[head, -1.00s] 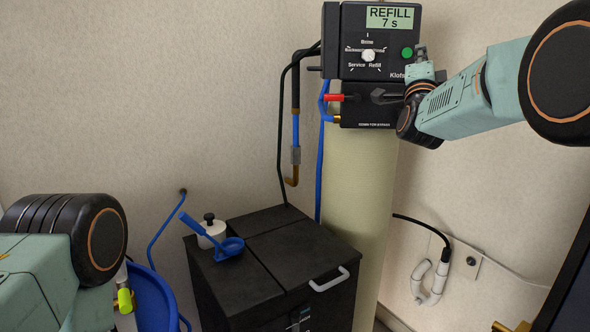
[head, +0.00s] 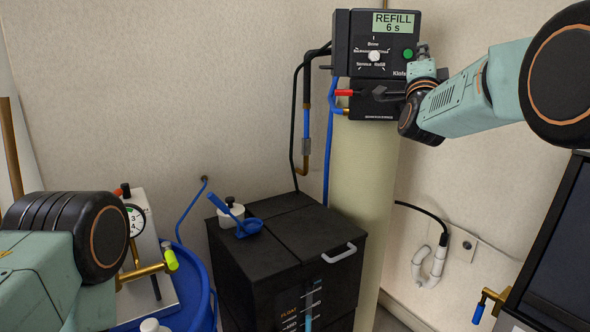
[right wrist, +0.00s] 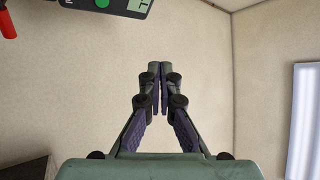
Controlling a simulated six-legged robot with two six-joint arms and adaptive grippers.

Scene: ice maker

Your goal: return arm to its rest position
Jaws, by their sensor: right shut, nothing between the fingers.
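My right arm comes in from the right in the head view. The control head (head: 348,45) shows "REFILL 6 s", a white dial (head: 375,56) and a green button (head: 408,54). Part of the green button (right wrist: 102,3) also shows at the top of the right wrist view. My left arm shows at the lower left; its gripper is out of the picture.
Below stand a cream tank (head: 358,190) and a black cabinet (head: 290,246) with a blue scoop (head: 249,228) and a white jar on top. A blue tub (head: 198,282) and a gauge panel (head: 150,235) are at left. A dark screen (head: 565,250) is at right.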

